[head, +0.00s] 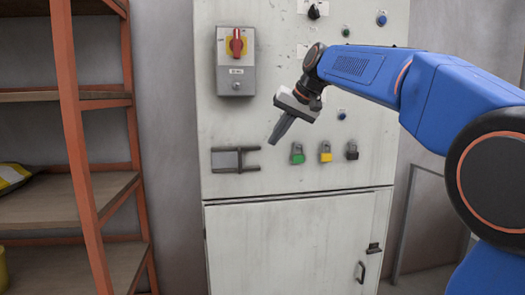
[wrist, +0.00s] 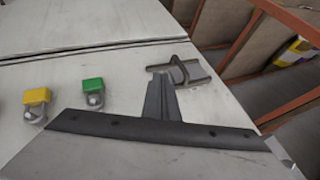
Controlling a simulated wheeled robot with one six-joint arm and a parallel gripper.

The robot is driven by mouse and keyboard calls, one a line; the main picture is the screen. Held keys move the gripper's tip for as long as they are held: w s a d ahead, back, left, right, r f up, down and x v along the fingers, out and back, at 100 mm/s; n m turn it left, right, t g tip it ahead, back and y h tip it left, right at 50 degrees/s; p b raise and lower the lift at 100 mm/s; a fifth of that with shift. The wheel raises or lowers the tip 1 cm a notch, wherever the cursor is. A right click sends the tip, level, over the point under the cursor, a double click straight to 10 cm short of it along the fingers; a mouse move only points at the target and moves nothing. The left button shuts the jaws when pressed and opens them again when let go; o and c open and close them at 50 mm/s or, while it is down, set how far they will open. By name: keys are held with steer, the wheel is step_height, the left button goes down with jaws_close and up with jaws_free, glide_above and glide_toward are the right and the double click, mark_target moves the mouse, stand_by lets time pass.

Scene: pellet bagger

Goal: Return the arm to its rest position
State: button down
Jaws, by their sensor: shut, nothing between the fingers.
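My blue arm (head: 370,75) reaches in from the right in the head view, in front of a pale control cabinet. My gripper (head: 275,140) is shut and empty, its fingers pointing down and left. It is in front of the cabinet's upper panel, above and left of the green padlock (head: 298,153). In the wrist view the closed fingers (wrist: 163,82) overlap the lower part of a metal hasp (wrist: 180,70). Whether they touch it cannot be told.
The cabinet (head: 290,240) carries a red rotary switch (head: 236,44) in a grey box, a yellow padlock (head: 326,152), a black padlock (head: 351,150) and several knobs. An orange-framed shelf (head: 80,130) stands at the left. A door handle (head: 361,271) sticks out low on the cabinet.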

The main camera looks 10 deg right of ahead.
steer(key=s+d+f+h, duration=0.2)
steer(key=s+d+f, duration=0.3)
steer(key=s+f, duration=1.2)
steer(key=s+d+f+n+h, duration=0.1)
steer(key=s+d+f, duration=0.4)
steer(key=s+f, duration=1.3)
steer(key=s+h, duration=0.1)
steer(key=s, duration=0.3)
steer(key=shift+s+d+f+g+h, duration=0.15)
steer(key=shift+d+f+g+h, duration=0.15)
steer(key=shift+g+h, duration=0.1)
